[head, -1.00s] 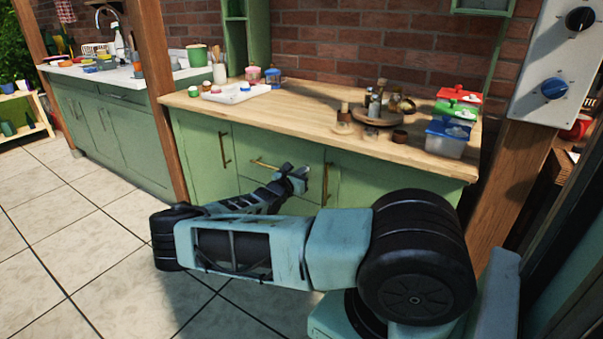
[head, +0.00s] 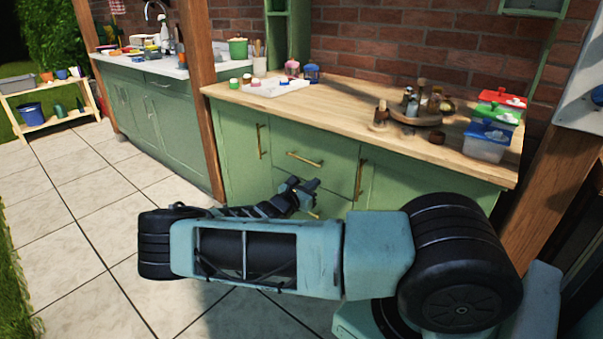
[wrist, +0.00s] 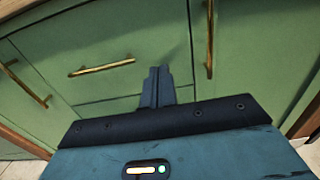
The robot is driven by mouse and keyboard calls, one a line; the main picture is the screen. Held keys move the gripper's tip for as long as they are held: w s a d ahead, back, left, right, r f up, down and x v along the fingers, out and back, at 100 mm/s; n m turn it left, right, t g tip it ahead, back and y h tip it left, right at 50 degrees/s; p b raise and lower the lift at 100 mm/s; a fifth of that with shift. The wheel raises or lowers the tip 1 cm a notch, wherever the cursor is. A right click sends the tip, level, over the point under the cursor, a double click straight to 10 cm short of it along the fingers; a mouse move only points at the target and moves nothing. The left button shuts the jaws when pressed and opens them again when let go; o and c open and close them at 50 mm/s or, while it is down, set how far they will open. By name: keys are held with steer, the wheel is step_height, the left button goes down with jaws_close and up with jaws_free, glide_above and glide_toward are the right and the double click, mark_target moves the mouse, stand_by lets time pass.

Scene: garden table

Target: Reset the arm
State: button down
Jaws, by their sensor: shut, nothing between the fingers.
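My gripper (head: 311,185) shows in the head view in front of the green cabinet, below the wooden counter. My folded arm reaches across the lower part of that view. In the wrist view my gripper (wrist: 158,72) has its fingers together, with nothing between them. It points at the green drawer front (wrist: 100,45), below and right of a brass drawer handle (wrist: 102,67). The fingers look apart from the handle. The exact gap to the cabinet front is hard to tell.
The wooden counter (head: 340,100) holds a white tray (head: 275,88), a round wooden stand with bottles (head: 420,118) and lidded plastic boxes (head: 487,140). A wooden post (head: 200,90) stands left of it. A sink cabinet (head: 150,115) is further left. The tiled floor (head: 75,200) at left is open.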

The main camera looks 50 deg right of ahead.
steer(key=shift+a, duration=0.15)
steer(key=s+a+f+m+g+y, duration=0.15)
steer(key=s+a+m+y, duration=0.25)
steer(key=a, duration=0.4)
steer(key=s+a+f+m+g+y, duration=0.1)
steer(key=s+a+m+g+y, duration=0.25)
steer(key=a, duration=0.45)
steer(key=s+a+r+m+t+y, duration=0.1)
steer(key=s+a+r+m+y, duration=0.2)
steer(key=a, duration=0.6)
steer(key=s+a+r+t+y, duration=0.1)
steer(key=s+a+r+y, duration=0.3)
steer(key=a, duration=0.6)
steer(key=s+a+r+t+y, duration=0.2)
steer(key=s+a+r+y, duration=0.2)
steer(key=s+a+r, duration=1.1)
step_height(320, 180, up, 13)
steer(key=w+d+p, duration=0.1)
steer(key=d+p, duration=0.1)
steer(key=p, duration=1)
steer(key=shift+w+d+f+m+p, duration=0.2)
steer(key=shift+w+d+m+p, duration=0.05)
steer(key=shift+w+m+p, duration=0.1)
